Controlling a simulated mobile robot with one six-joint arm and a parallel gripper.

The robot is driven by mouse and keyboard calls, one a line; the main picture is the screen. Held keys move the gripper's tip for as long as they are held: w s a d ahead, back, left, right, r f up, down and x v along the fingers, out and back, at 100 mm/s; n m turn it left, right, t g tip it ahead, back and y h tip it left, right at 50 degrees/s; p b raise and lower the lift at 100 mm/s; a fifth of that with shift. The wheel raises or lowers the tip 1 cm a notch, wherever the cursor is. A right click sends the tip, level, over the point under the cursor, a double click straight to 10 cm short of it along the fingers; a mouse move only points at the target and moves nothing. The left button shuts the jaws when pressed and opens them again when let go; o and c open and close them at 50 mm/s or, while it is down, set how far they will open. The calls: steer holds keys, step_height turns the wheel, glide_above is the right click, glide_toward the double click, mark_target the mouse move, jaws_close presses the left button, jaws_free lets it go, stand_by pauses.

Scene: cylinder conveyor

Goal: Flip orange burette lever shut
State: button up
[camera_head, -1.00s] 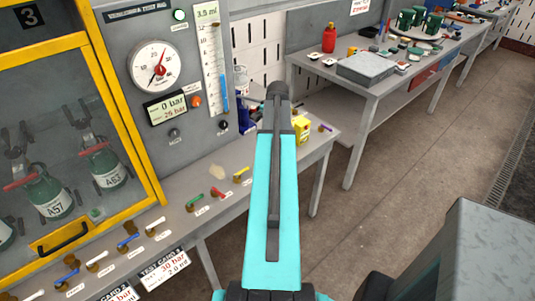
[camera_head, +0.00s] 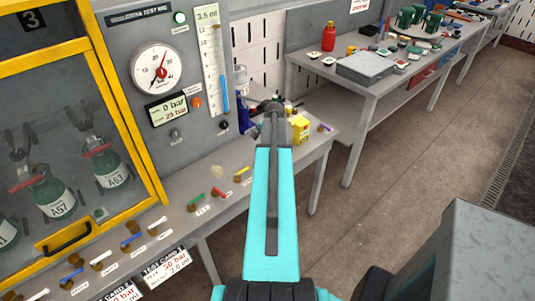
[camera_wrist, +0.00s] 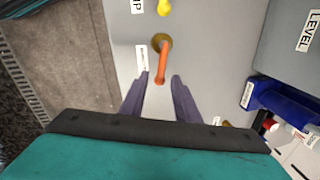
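In the wrist view, the orange lever (camera_wrist: 161,66) sits on a round brass valve base (camera_wrist: 160,42) on the grey bench top. It points down the picture, towards my gripper. My gripper (camera_wrist: 158,80) is open, one dark finger on each side. The lever's free end lies between the fingertips in this view, with gaps on both sides. I cannot tell the height of the fingers against the lever. In the head view the orange lever is not clearly seen, and my arm covers that part of the bench.
A yellow lever (camera_wrist: 164,7) lies beyond the orange one. A grey panel box (camera_wrist: 295,45) and a blue object (camera_wrist: 285,104) stand to the right in the wrist view. The floor shows beyond the bench's left edge in the wrist view.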

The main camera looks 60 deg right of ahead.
steer(key=shift+w+f, duration=0.1)
steer(key=shift+f, duration=0.1)
jaws_close()
steer(key=shift+w+d+n+b, duration=0.25)
steer(key=shift+n+b, duration=0.25)
steer(key=shift+n, duration=0.2)
steer(key=shift+w+n, duration=0.15)
steer(key=shift+n, duration=0.25)
